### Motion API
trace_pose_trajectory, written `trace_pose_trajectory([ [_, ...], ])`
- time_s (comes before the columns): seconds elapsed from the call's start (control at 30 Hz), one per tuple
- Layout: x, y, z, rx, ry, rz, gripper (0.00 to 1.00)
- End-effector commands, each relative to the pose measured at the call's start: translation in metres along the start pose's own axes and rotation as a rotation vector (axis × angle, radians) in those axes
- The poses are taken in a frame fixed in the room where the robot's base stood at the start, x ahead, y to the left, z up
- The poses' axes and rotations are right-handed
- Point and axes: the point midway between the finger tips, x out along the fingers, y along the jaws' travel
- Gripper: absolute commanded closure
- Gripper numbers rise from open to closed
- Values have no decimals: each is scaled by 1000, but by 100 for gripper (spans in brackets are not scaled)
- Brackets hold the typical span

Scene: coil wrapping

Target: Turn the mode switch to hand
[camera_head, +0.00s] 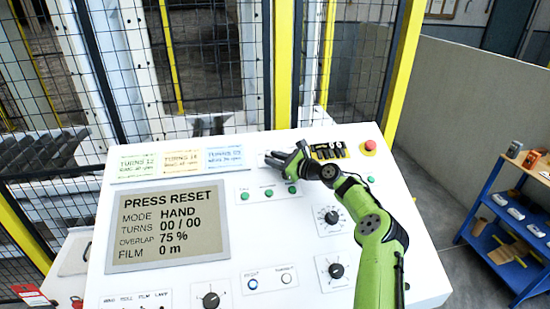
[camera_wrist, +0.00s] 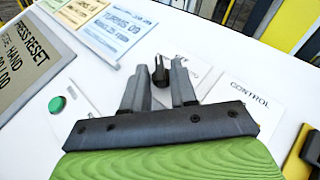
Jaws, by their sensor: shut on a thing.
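The mode switch (camera_wrist: 158,70) is a small black knob on a white plate, between my fingertips in the wrist view. My gripper (camera_head: 281,158) reaches over the upper middle of the sloped white panel (camera_head: 300,230). Its two dark fingers, also in the wrist view (camera_wrist: 160,80), are shut on the knob. In the head view my fingers cover most of the switch. The switch's own markings are mostly hidden. The grey display (camera_head: 168,226) reads PRESS RESET, MODE HAND, TURNS 00 / 00, OVERLAP 75 %, FILM 0 m.
Three coloured cards (camera_head: 181,162) lie along the top left of the panel. A red button on yellow (camera_head: 369,147) stands at the top right. Green buttons and black dials (camera_head: 331,217) lie below my gripper. A mesh fence stands behind; a blue shelf cart (camera_head: 510,215) stands right.

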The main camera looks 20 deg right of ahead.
Motion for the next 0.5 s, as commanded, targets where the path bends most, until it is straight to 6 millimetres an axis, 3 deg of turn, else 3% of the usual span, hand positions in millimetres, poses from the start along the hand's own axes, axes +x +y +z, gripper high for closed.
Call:
trace_pose_trajectory([
  [0.3, 0, 0, 0, -2, -2, -1, 100],
  [0.33, 0, 0, 0, -1, -2, -1, 68],
  [0.37, 0, 0, 0, -1, -2, -1, 64],
  [0.5, 0, 0, 0, -1, -2, 0, 64],
])
